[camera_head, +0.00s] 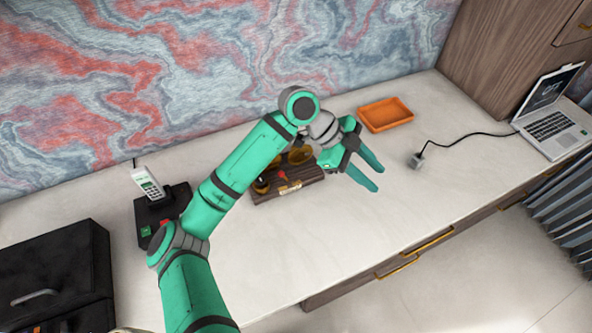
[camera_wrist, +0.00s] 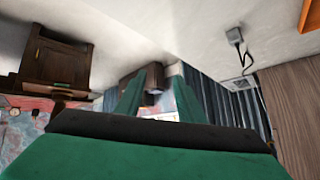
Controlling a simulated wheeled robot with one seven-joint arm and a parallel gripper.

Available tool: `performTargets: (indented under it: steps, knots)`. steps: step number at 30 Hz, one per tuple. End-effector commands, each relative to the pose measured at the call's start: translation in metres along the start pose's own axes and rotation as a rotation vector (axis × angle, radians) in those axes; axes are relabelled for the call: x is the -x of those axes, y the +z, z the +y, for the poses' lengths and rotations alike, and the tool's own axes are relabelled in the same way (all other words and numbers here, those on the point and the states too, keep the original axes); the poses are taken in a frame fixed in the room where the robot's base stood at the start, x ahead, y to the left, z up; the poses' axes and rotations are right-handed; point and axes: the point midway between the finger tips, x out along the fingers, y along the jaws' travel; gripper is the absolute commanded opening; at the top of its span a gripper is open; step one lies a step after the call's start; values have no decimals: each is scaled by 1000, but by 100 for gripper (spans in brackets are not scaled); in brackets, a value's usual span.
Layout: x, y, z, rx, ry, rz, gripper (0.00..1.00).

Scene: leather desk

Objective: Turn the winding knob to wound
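A brown wooden device (camera_head: 290,191) stands on the desk in the head view, partly hidden behind my arm. It carries amber rounded parts (camera_head: 300,156), a small red part (camera_head: 282,176) and a dark round part at its left end. I cannot tell which part is the winding knob or where it is set. My gripper (camera_head: 379,180) is open and empty, above the desk to the right of the device. Its two green fingers also show apart in the wrist view (camera_wrist: 157,90), with nothing between them.
An orange tray (camera_head: 386,114) lies behind my gripper. A grey plug block (camera_head: 416,161) with a black cable and a laptop (camera_head: 552,120) are to the right. The front right desk top is clear.

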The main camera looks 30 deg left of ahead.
Motion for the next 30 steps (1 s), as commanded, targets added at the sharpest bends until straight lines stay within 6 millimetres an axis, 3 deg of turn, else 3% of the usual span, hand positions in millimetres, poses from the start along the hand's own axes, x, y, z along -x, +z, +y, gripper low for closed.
performTargets:
  steps: [1, 6, 10, 15, 20, 30]
  knots:
    - [20, 29, 0, 60, 0, -104, 35]
    - [91, 120, 11, 293, -15, -432, 35]
    - [148, 169, 26, 451, -45, -634, 35]
    - [197, 203, 44, 580, -76, -789, 35]
    - [208, 215, 50, 620, -86, -833, 35]
    - [173, 251, 59, 620, -86, -830, 35]
